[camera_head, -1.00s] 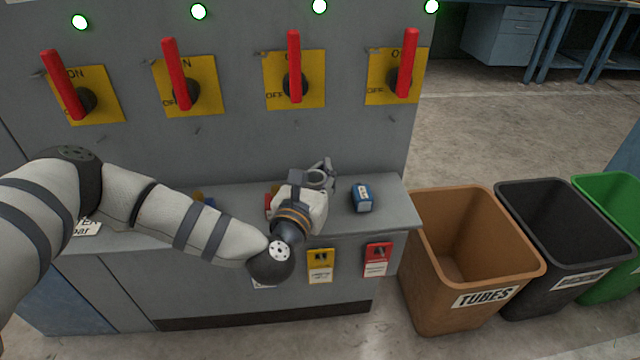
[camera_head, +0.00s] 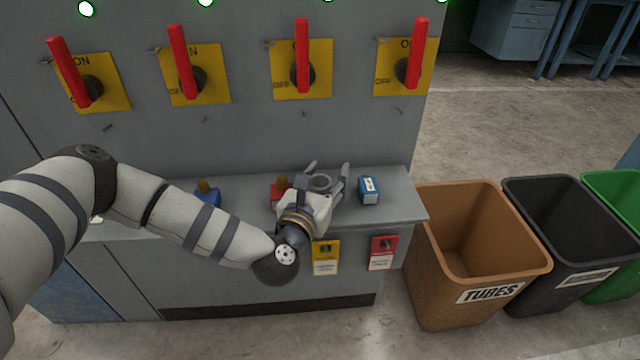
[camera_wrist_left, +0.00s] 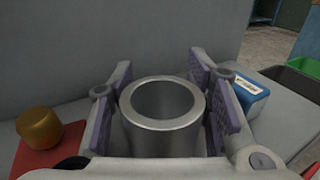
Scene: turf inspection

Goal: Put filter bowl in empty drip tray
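A grey metal ring-shaped cup, which looks like the filter bowl (camera_head: 320,182), stands upright on the grey ledge. In the left wrist view the bowl (camera_wrist_left: 162,103) is hollow with a thick rim. My left gripper (camera_head: 328,168) has its fingers spread on both sides of the bowl. In the wrist view its purple pads (camera_wrist_left: 170,84) flank the bowl, and I see no clear grip on it. I cannot make out an empty drip tray; the bowl's underside is hidden. My right gripper is not in view.
A red block with a brass knob (camera_head: 281,192) sits left of the gripper, a blue one (camera_head: 206,193) farther left. A blue box with a white label (camera_head: 369,190) stands close on the right. The ledge (camera_head: 400,205) has bare room at its right end. Bins (camera_head: 480,265) stand beyond.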

